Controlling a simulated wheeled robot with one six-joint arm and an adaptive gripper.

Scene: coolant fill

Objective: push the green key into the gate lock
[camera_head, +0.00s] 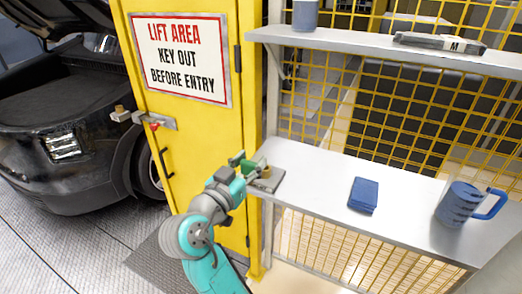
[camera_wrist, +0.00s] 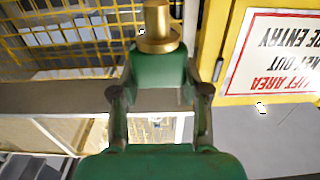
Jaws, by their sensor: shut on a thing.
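The green key (camera_wrist: 160,68) is between the fingers of my gripper (camera_wrist: 160,92), which is shut on it.
The yellow gate (camera_head: 190,140) carries a lift-area sign (camera_head: 180,57). A black car (camera_head: 60,120) stands at left.

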